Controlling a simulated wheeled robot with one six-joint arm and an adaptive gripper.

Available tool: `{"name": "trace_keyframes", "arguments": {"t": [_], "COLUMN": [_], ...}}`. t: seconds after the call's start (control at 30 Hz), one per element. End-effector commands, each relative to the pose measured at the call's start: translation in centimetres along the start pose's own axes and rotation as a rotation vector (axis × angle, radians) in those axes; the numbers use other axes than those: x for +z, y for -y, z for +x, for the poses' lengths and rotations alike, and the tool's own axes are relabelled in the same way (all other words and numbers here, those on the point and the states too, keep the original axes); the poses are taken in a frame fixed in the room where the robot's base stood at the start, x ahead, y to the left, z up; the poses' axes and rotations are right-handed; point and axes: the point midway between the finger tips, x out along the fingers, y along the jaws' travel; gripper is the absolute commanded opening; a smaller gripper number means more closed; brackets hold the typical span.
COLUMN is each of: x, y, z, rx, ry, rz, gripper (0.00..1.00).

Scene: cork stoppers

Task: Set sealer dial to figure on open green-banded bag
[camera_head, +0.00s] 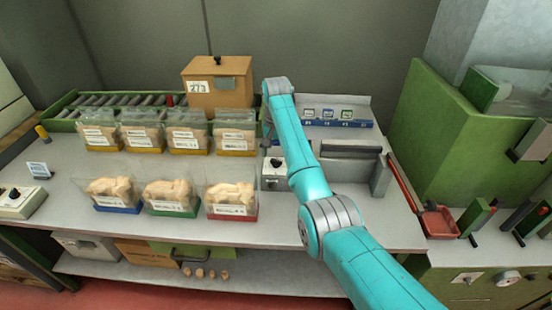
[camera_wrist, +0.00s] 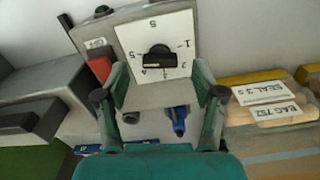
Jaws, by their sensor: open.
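The sealer's dial is a black knob (camera_wrist: 158,58) on a white plate with figures around it, upside down in the wrist view. I cannot tell which figure the knob points to. In the head view the dial box (camera_head: 273,183) stands left of my arm. My gripper (camera_wrist: 160,74) is open, its fingers either side of the dial plate's lower part in the picture, with nothing between them; its contact with the dial cannot be told. In the head view my arm hides it. The green-banded bag (camera_head: 171,207) stands in the front row, its label too small to read.
A blue-banded bag (camera_head: 117,206) and a red-banded bag (camera_head: 231,210) flank it. Several yellow-banded bags (camera_head: 188,142) stand behind. A wooden box (camera_head: 218,88) is at the back. Labels (camera_wrist: 262,92) lie right in the wrist view.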

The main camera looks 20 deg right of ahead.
Motion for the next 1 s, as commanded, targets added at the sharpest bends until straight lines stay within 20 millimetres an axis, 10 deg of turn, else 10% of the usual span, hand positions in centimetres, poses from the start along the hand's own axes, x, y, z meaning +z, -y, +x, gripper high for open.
{"name": "trace_keyframes", "arguments": {"t": [0.57,0.83,1.0], "x": [0.0,0.0,0.0], "y": [0.0,0.0,0.0], "z": [2.7,2.7,2.7], "rx": [0.0,0.0,0.0], "ry": [-0.001,-0.001,-0.001], "rz": [0.0,0.0,-0.005], "gripper": [0.69,0.09,0.09]}}
